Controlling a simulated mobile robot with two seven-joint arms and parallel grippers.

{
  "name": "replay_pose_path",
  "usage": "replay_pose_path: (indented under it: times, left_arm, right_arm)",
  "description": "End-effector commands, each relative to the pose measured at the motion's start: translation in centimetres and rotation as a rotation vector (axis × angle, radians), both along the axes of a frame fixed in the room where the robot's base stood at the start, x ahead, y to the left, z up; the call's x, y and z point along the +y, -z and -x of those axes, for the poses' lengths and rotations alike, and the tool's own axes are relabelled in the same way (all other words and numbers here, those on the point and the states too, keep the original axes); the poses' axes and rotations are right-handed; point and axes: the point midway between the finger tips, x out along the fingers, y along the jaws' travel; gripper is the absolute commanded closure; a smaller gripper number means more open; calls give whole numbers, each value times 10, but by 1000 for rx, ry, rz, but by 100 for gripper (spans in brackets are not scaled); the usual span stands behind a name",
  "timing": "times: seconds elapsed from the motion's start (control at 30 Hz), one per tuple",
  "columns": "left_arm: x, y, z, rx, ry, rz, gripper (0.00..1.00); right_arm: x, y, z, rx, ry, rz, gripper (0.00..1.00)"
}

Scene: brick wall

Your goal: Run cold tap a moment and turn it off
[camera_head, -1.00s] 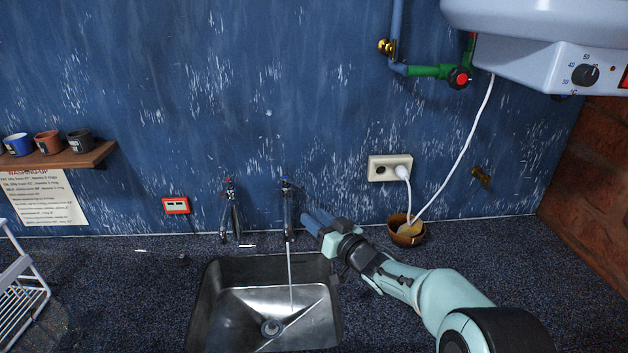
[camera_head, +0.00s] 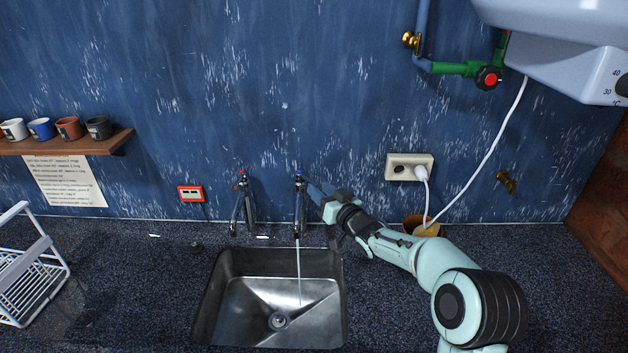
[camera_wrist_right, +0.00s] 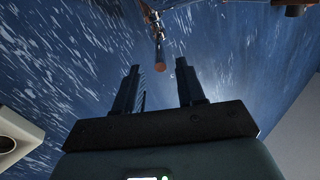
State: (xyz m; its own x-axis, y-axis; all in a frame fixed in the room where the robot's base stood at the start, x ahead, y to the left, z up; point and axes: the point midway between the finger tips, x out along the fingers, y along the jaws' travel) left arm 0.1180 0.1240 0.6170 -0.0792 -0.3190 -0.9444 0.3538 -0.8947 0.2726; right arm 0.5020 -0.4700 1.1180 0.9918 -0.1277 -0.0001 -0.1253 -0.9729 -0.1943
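The cold tap (camera_head: 300,205), with a blue mark on top, stands at the back of the steel sink (camera_head: 345,300). A thin stream of water (camera_head: 299,270) falls from it into the sink. The hot tap (camera_head: 242,205), with a red mark, stands to its left with no stream visible. My right gripper (camera_head: 313,189) is just right of the cold tap's top, pointing at it; I cannot tell if it touches. In the right wrist view the gripper (camera_wrist_right: 157,75) has its two fingers apart with nothing between them. A tap-like part (camera_wrist_right: 159,55) shows beyond them. My left gripper is not in view.
A white socket (camera_head: 410,167) with a plug and cord is on the wall, above a brown pot (camera_head: 408,224) behind my right arm. A white rack (camera_head: 35,268) stands at left. A shelf (camera_head: 70,143) holds several cups. The counter left of the sink is mostly clear.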

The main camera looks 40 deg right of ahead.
Motion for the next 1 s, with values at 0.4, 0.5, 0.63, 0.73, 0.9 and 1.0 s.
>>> replay_pose_path:
  times: [0.4,0.5,0.63,0.73,0.9,1.0]
  left_arm:
    - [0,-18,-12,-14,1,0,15]
    - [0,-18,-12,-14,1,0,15]
    - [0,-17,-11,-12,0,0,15]
    - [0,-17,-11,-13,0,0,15]
    - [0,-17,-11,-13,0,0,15]
    - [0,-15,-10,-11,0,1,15]
  right_arm:
    - [-5,-1,-43,-1,0,-1,61]
    - [-5,0,-43,0,0,-1,61]
    - [-5,0,-43,0,0,0,61]
    - [-5,0,-43,0,0,0,90]
    - [-5,0,-43,0,0,0,100]
    - [-3,1,-44,-1,0,1,100]
